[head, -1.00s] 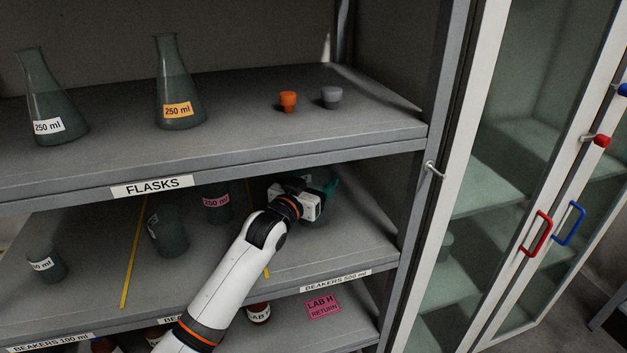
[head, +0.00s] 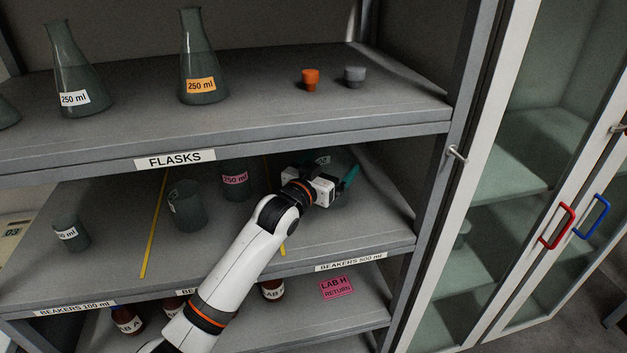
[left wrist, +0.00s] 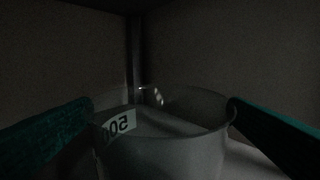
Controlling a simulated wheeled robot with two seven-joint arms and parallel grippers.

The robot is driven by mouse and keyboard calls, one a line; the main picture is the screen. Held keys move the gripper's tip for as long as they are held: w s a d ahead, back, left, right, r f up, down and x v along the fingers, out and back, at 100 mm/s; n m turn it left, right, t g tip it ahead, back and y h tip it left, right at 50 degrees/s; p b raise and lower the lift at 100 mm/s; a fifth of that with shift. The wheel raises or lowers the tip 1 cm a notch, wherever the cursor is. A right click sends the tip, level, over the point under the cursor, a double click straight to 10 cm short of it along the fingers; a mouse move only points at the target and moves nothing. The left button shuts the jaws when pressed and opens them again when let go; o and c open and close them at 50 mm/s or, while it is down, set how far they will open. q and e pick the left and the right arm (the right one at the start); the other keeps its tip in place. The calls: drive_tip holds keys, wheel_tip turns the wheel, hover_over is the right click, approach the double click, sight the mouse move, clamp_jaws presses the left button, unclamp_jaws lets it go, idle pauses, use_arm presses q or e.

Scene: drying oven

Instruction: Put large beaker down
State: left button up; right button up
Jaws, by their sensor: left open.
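The large beaker (left wrist: 165,150) is clear glass and stands upright on the middle shelf, in the BEAKERS 500 ml section at the right. In the head view only part of it and its label (head: 322,160) show behind my left gripper (head: 328,168). In the left wrist view its label reads mirrored through the glass. My left gripper is open, with one teal finger on each side of the beaker. The fingertips are close to its rim; I cannot tell whether they touch. My right gripper is not in view.
Flasks (head: 203,60) and stoppers (head: 310,80) are above. Glass doors (head: 545,150) stand at the right.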

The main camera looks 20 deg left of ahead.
use_arm(q)
drive_tip(key=s+a+b, duration=0.1)
drive_tip(key=s+a, duration=0.1)
drive_tip(key=s, duration=0.8)
